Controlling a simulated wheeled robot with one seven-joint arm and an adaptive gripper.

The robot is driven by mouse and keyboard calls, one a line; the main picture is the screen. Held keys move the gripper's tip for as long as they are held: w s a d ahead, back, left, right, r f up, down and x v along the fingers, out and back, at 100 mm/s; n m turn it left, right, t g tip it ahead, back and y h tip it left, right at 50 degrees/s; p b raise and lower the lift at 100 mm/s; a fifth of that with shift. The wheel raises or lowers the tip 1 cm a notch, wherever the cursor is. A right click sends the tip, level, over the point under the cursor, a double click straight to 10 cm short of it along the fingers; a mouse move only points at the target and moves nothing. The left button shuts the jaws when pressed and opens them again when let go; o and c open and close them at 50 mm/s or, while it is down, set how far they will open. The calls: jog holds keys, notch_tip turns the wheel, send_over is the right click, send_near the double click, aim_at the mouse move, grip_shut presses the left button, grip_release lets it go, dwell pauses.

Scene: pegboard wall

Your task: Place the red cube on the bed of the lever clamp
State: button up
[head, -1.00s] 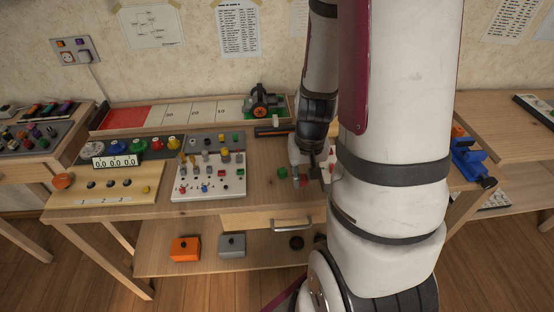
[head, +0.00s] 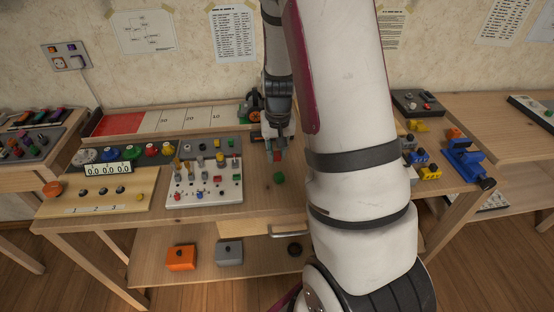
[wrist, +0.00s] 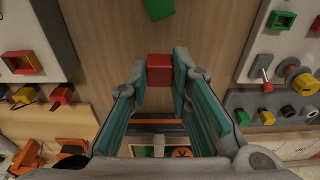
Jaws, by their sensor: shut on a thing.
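My gripper (head: 277,153) is shut on the red cube (head: 278,156), above the wooden table behind a green block. In the wrist view the red cube (wrist: 160,70) sits between the two fingertips of my gripper (wrist: 159,78). A blue clamp-like device (head: 463,156) with a dark knob stands at the right end of the table, well right of my gripper. I cannot tell for sure whether it is the lever clamp or where its bed is. My arm hides part of the table between them.
A green block (head: 279,177) lies on the table in front of my gripper. A white board with pegs (head: 205,190) stands to the left. Yellow and blue pieces (head: 418,157) lie right of my arm. A wheeled model (head: 254,105) is behind my gripper.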

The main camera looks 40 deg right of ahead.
aim_at(277, 154)
jog(key=shift+f, duration=1.6)
jog(key=shift+f+b, duration=0.15)
jog(key=shift+b, duration=0.15)
jog(key=o, duration=0.7)
jog(key=shift+o, duration=0.2)
